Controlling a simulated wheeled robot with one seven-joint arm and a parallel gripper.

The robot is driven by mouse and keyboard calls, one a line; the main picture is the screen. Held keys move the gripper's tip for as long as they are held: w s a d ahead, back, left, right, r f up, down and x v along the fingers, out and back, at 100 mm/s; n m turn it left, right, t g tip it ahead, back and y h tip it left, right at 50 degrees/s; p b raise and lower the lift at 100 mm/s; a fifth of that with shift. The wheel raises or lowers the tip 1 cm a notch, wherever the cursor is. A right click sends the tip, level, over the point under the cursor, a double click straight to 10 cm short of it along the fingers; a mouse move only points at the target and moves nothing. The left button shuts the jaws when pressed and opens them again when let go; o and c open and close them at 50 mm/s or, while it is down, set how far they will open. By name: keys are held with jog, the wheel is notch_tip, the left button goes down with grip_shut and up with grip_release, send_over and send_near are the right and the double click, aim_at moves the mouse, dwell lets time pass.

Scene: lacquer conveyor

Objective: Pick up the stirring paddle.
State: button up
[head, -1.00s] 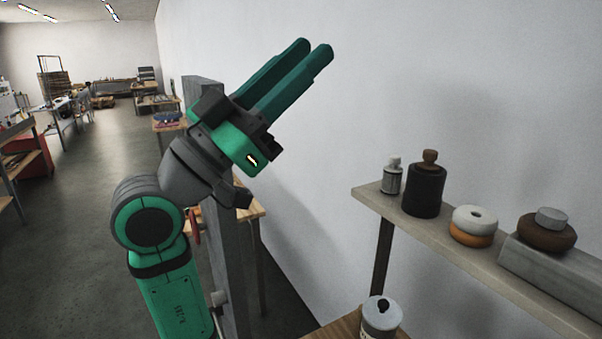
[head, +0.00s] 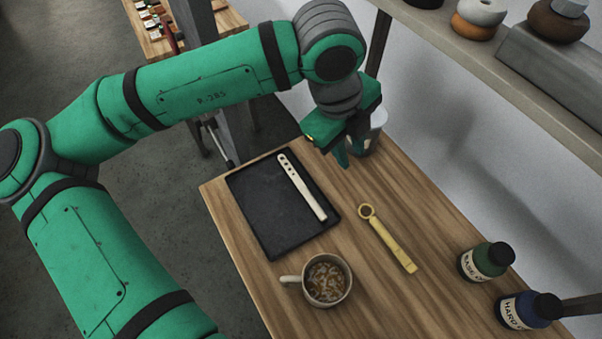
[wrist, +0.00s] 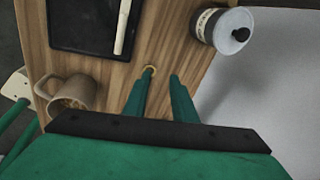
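A pale, flat stick with holes near one end, which looks like the stirring paddle (head: 303,188), lies on a black tray (head: 252,222) on the wooden table. Part of the paddle shows at the top of the wrist view (wrist: 123,25). A yellow tool with a ring end (head: 388,240) lies on bare wood to the right of the tray. My gripper (head: 350,158) points down over the table's far end, beyond the tray. In the wrist view my gripper (wrist: 161,78) has its two fingers apart with nothing held.
A mug of brownish contents (head: 326,281) stands in front of the tray. A lidded can (wrist: 226,30) stands close to my gripper. Two dark bottles, one green (head: 486,262) and one blue (head: 528,310), stand at the right. A shelf (head: 500,75) runs along the wall above.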

jog(key=s+a+f+m+g+y, duration=0.1)
jog(key=a+f+m+y, duration=0.15)
jog(key=a+f, duration=0.45)
send_over(312, 200)
jog(key=shift+n, duration=0.35)
notch_tip(312, 200, down, 5)
jog(key=shift+r, duration=0.1)
jog(key=shift+f, duration=2.95)
grip_shut()
